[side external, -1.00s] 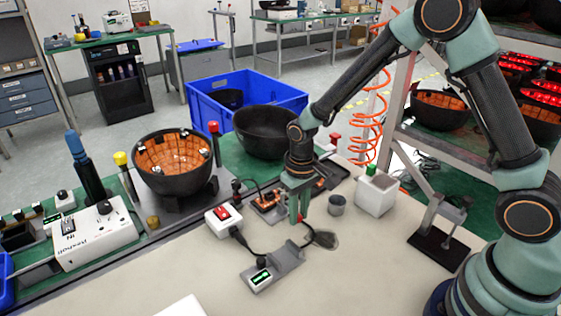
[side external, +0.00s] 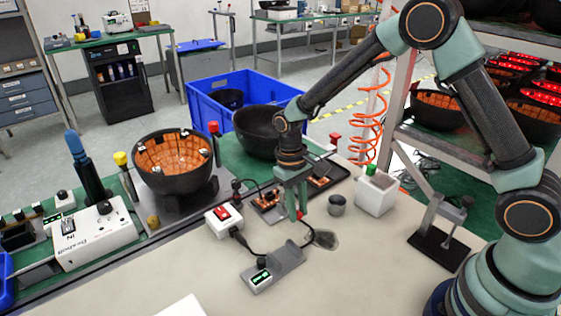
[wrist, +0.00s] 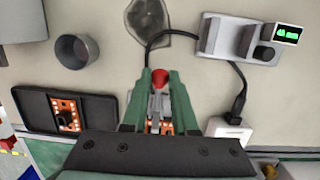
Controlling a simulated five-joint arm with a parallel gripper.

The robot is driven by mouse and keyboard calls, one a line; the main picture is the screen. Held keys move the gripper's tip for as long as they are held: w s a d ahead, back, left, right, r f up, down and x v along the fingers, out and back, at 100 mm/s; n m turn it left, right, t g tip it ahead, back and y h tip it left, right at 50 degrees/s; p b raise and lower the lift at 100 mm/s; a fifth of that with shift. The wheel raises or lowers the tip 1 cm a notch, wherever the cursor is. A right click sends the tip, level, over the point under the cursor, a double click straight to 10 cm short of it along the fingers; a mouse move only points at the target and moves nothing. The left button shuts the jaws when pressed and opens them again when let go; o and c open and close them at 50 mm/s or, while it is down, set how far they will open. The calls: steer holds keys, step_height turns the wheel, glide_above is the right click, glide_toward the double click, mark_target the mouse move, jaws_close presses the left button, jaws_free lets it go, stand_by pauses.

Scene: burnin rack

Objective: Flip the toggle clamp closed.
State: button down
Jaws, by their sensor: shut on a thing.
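The toggle clamp shows in the wrist view as grey metal parts (wrist: 157,104) with a red handle tip (wrist: 160,76). It lies between the two green fingers of my gripper (wrist: 161,80), which is shut on the handle. In the side view my gripper (side external: 296,207) points down over the bench beside a dark fixture with an orange board (side external: 267,200). The red tip (side external: 299,215) shows at the fingertips. My fingers and wrist hide most of the clamp body, so its exact arm angle cannot be told.
A grey cup (side external: 337,206) and a white box (side external: 375,194) stand to the right. A white switch box (side external: 222,220) and a cabled grey unit with green display (side external: 272,268) stand left and in front. A dark tray (wrist: 40,112) lies close by.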

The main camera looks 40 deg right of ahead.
steer(key=shift+w+d+r+g+h, duration=0.1)
steer(key=shift+w+r+g, duration=0.2)
steer(key=shift+g, duration=0.35)
steer(key=shift+w+a+r+g+h, duration=0.1)
steer(key=shift+w+r+g, duration=0.15)
steer(key=shift+g, duration=0.45)
steer(key=shift+w+d+r+g+h, duration=0.1)
steer(key=shift+w+r+g, duration=0.15)
steer(key=shift+g, duration=0.4)
steer(key=shift+r, duration=0.1)
steer(key=c, duration=0.7)
jaws_free()
steer(key=shift+v, duration=6)
